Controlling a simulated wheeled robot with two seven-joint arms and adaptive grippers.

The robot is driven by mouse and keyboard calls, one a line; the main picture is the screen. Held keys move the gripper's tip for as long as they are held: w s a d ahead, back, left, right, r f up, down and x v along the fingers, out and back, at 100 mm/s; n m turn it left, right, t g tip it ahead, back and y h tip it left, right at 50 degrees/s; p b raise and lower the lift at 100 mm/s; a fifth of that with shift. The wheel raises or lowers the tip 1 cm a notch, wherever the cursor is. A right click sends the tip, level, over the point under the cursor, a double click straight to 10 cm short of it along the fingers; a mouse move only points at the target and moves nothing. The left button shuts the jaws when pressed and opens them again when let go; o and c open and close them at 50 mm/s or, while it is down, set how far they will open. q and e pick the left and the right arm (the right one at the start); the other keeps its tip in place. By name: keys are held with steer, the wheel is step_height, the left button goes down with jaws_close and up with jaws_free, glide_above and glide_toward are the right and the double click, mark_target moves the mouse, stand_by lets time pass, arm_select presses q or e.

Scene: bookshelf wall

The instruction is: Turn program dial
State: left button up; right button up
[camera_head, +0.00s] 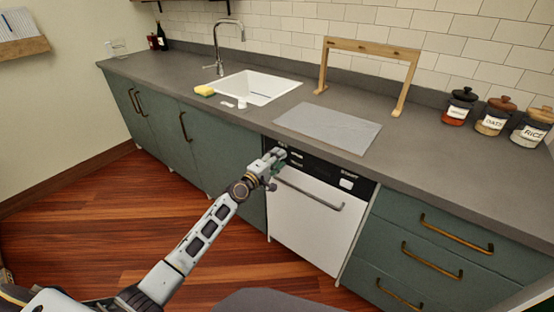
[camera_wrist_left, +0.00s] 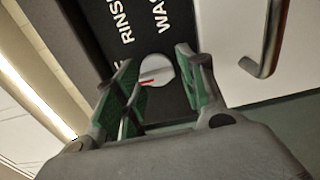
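The program dial (camera_wrist_left: 156,72) is a round pale knob with a red mark, on the black control panel (camera_wrist_left: 168,22) of the white dishwasher (camera_head: 303,214). Printed words, partly cut off, show on the panel beside it. My left gripper (camera_head: 276,156) is at the upper left end of the dishwasher's front and hides the dial in the head view. In the left wrist view its green-padded fingers (camera_wrist_left: 158,62) are apart, with the dial showing between them. I see a gap at the right finger; whether the left finger touches the dial I cannot tell. My right gripper is not in view.
The dishwasher's bar handle (camera_head: 308,192) sticks out just right of and below the gripper. Grey countertop (camera_head: 225,118) overhangs above. Green drawers (camera_head: 430,245) with brass handles stand to the right, and green cabinets (camera_head: 160,120) to the left. The wooden floor in front is clear.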

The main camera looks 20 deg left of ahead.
arm_select(q)
steer(key=shift+o, duration=0.7)
steer(key=shift+w+r, duration=0.1)
steer(key=shift+r, duration=0.2)
steer(key=shift+a+r, duration=0.1)
steer(key=shift+r, duration=0.1)
steer(key=f+v, duration=0.1)
steer(key=v, duration=1.1)
stand_by(0.7)
